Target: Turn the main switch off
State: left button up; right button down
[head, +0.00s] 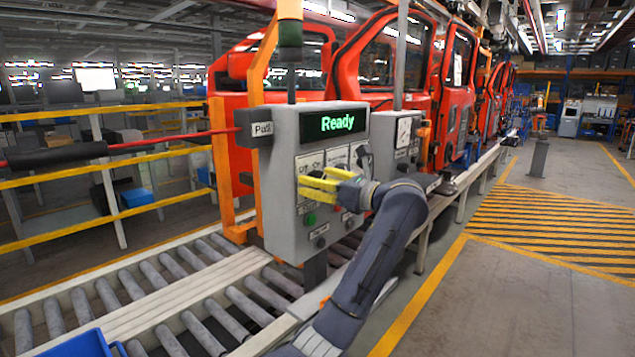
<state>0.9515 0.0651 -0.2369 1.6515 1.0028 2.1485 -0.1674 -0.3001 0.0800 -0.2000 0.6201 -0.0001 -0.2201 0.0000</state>
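A grey control box (278,215) with a green "Ready" display (338,124) stands beside the roller conveyor. Its front panel carries small labelled controls, including a green button (311,219) and a dark knob (320,243). A dark, handle-like part (363,157) shows at the panel's upper right; I cannot read which control is the main switch. My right gripper (322,186), with yellow fingers, is in front of the middle of this panel and hides part of it. Contact and the finger gap are unclear. My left gripper is not in view.
A red pull cord with a black sleeve (58,155) runs into the box's left side at a "Pull" label (262,129). A second grey box (397,135) with a dial stands behind. Red door frames (345,75) line the conveyor (180,290).

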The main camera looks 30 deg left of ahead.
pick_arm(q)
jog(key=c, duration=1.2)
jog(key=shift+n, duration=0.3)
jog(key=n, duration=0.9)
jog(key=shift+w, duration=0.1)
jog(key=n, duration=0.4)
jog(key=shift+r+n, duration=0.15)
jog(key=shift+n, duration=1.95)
